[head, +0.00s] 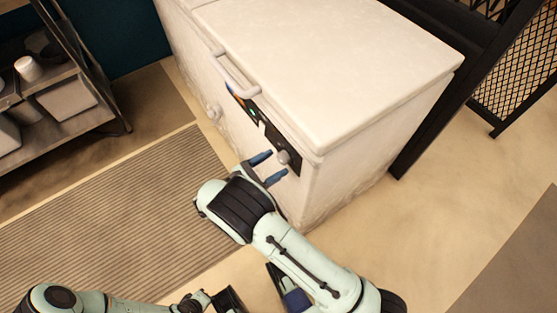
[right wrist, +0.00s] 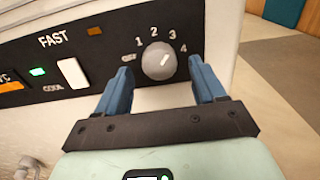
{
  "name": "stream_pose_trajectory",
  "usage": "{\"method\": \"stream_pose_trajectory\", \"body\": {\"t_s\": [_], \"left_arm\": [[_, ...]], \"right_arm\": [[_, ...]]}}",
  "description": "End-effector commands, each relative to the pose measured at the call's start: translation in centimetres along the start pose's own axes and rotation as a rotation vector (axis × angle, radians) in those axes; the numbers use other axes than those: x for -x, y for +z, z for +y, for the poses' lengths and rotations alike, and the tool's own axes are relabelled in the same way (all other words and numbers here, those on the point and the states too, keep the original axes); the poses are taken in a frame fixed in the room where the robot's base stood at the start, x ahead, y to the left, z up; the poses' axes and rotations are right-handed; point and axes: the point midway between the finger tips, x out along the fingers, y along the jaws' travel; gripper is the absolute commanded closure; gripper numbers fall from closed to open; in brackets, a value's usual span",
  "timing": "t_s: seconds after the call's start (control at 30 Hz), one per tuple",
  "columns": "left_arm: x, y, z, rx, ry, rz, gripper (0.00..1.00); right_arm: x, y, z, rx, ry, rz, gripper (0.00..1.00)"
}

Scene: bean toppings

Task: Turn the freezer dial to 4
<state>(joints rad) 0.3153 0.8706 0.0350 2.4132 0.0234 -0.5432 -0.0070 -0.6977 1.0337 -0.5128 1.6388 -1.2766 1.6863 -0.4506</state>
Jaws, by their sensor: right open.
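The freezer (head: 330,60) is a white chest with a dark control panel on its front. The freezer dial (right wrist: 159,62) is a round grey knob with OFF, 1, 2, 3 and 4 around its top. Its light pointer mark slants up and right, roughly toward 3. The dial also shows in the head view (head: 284,157). My right gripper (right wrist: 161,76) is open, with one blue finger on each side of the dial and visible gaps between. It also shows in the head view (head: 270,167) at the panel. My left gripper (head: 228,300) is partly visible at the bottom edge; its jaws are unclear.
A white button (right wrist: 73,73), a green light (right wrist: 37,72) and an orange switch (right wrist: 10,86) sit left of the dial. A handle (head: 235,75) juts from the freezer front. A shelf rack (head: 70,75) stands at left. A striped mat (head: 120,215) covers the floor.

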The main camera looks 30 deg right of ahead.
Motion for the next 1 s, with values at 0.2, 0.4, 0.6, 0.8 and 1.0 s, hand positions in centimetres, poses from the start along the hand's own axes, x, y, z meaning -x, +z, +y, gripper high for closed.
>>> {"method": "stream_pose_trajectory", "body": {"t_s": [0.2,0.4,0.6,0.8,1.0], "left_arm": [[-0.3,-0.4,-0.1,0.001,-0.001,0.01,1.0],[-0.3,-0.4,-0.1,0.001,-0.001,0.012,1.0],[-0.3,-0.4,-0.1,0.001,-0.001,0.012,1.0],[-0.3,-0.4,-0.1,0.001,-0.001,0.012,1.0],[-0.1,-0.2,-0.1,0.001,0.0,0.007,1.0]], "right_arm": [[-2.3,0.0,0.0,-0.001,0.0,0.0,0.31],[-2.6,0.0,0.0,-0.001,0.001,0.0,0.31],[-2.6,0.0,0.0,-0.001,0.0,0.0,0.5],[-2.6,0.0,0.0,-0.001,0.001,0.0,0.86],[-2.6,0.0,0.0,-0.021,0.001,0.0,0.86]]}}
